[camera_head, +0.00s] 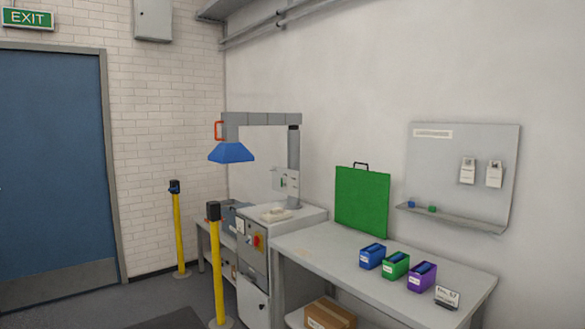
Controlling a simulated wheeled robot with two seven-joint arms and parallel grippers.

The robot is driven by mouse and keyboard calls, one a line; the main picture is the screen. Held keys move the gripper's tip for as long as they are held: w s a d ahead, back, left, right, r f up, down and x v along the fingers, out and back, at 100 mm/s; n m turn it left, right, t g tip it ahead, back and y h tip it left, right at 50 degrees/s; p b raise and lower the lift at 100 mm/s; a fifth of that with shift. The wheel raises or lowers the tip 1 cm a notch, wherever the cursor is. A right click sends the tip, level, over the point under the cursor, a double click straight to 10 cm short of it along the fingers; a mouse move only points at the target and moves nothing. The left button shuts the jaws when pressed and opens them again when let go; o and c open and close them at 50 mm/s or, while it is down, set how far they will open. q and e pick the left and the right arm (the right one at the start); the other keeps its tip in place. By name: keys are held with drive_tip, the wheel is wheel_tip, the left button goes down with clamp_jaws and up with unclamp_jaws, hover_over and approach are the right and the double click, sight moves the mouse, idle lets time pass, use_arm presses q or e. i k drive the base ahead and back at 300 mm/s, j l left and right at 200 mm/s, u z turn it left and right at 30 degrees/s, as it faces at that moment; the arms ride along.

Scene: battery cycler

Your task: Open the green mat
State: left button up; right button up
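The green mat (361,202) is a flat green panel with a dark handle on its top edge. It stands upright at the back of the grey workbench (325,262), close to the wall, and looks folded shut. Neither of my grippers shows in the head view.
Blue, green and purple bins (395,265) stand on the bench right of the mat, by a small sign (447,297). A grey machine (268,250) with a blue hood (231,152) stands left. Yellow posts (216,270) stand on the floor. A cardboard box (330,314) sits below the bench.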

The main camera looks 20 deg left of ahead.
sight(362, 196)
drive_tip(key=u, duration=0.15)
drive_tip(key=i+u, duration=0.3)
drive_tip(key=i, duration=0.75)
drive_tip(key=i+j+u, duration=0.1)
drive_tip(key=i+u, duration=0.35)
drive_tip(key=i, duration=0.4)
drive_tip(key=i+l+u, duration=0.25)
drive_tip(key=i+u, duration=0.2)
drive_tip(key=i, duration=0.4)
drive_tip(key=i+z, duration=0.7)
drive_tip(key=i+j+z, duration=0.2)
drive_tip(key=z, duration=0.2)
